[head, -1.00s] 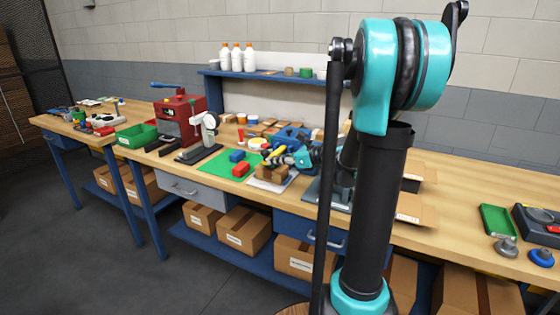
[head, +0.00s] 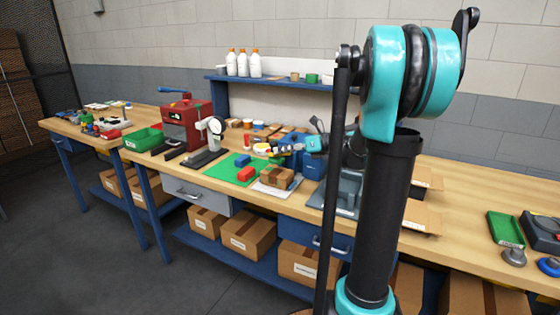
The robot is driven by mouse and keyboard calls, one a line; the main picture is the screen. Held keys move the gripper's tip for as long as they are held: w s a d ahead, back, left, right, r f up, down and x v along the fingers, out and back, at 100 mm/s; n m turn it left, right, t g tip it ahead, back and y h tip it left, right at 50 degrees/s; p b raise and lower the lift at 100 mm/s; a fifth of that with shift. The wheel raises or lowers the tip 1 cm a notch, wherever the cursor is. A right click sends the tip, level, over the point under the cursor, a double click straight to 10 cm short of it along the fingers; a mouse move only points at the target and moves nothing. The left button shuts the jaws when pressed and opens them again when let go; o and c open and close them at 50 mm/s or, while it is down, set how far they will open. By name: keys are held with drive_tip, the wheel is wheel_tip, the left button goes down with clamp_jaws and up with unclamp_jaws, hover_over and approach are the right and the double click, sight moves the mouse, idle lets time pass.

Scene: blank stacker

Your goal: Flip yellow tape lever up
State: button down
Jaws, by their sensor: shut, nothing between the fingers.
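The blue tape dispenser (head: 314,167) stands on the bench behind a small cardboard box (head: 276,178), partly hidden by my arm. A small patch of yellow, perhaps the lever (head: 283,151), shows beside my gripper, but its angle is too small to make out. My gripper (head: 275,153) is at the dispenser's upper left, shut with nothing held. Its teal wrist (head: 316,144) is above the dispenser. Whether the fingers touch the lever cannot be told.
A green mat (head: 228,170) with red and blue blocks lies left of the box. A red press (head: 180,125) and green bin (head: 141,139) stand further left. A shelf with white bottles (head: 243,64) is behind.

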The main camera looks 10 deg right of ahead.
drive_tip(key=w+d+r+m+y, duration=0.1)
drive_tip(key=w+d+r+m, duration=0.1)
drive_tip(key=w+d+r, duration=0.3)
drive_tip(key=shift+w+d+r+g, duration=0.4)
drive_tip(key=shift+w+r, duration=0.8)
drive_tip(key=shift+w, duration=0.25)
drive_tip(key=v, duration=0.7)
drive_tip(key=shift+d, duration=0.3)
drive_tip(key=shift+r, duration=0.1)
